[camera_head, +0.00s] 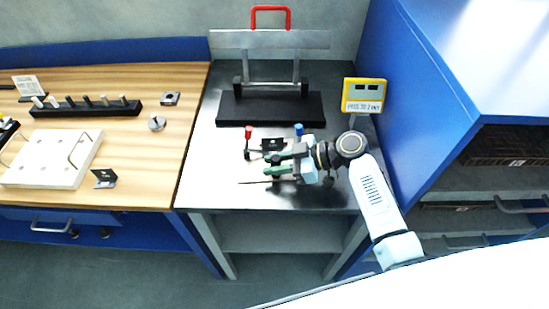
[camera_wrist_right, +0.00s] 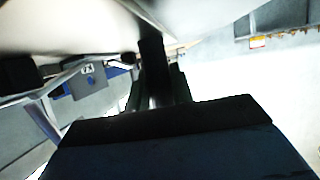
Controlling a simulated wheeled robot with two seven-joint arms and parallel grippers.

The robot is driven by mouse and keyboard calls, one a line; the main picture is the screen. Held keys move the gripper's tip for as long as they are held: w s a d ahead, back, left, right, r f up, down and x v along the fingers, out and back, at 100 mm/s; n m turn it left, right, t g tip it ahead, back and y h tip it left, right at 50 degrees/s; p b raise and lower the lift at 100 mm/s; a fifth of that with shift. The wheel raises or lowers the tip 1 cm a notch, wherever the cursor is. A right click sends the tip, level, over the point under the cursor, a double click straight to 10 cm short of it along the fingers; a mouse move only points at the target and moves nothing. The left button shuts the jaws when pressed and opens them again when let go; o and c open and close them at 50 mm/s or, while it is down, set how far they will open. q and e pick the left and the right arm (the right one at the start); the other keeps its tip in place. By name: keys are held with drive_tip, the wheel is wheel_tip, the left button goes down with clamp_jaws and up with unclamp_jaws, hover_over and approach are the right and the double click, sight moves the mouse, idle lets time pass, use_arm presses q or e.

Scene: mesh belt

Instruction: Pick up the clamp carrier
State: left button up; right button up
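My right gripper (camera_head: 278,163) reaches in from the right, low over the front of the dark metal table, its fingers pointing left. Dark and green parts show at its fingertips, and I cannot tell whether it grips anything. In the right wrist view, the dark fingers (camera_wrist_right: 157,85) stand around a dark upright shape. No part is clearly marked as the clamp carrier. A small black piece with a white mark (camera_head: 272,144) lies just behind the gripper, between a red-topped post (camera_head: 248,133) and a blue-topped post (camera_head: 299,129). My left gripper is out of view.
A black base with a metal frame and red handle (camera_head: 271,109) stands behind. A yellow-framed display (camera_head: 364,95) and a blue cabinet (camera_head: 440,70) are at right. The wooden table (camera_head: 150,160) at left holds a peg rack (camera_head: 85,107), a white block (camera_head: 50,160) and a black bracket (camera_head: 104,178).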

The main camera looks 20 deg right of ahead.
clamp_jaws()
drive_tip(key=shift+r, duration=0.1)
drive_tip(key=shift+r, duration=0.1)
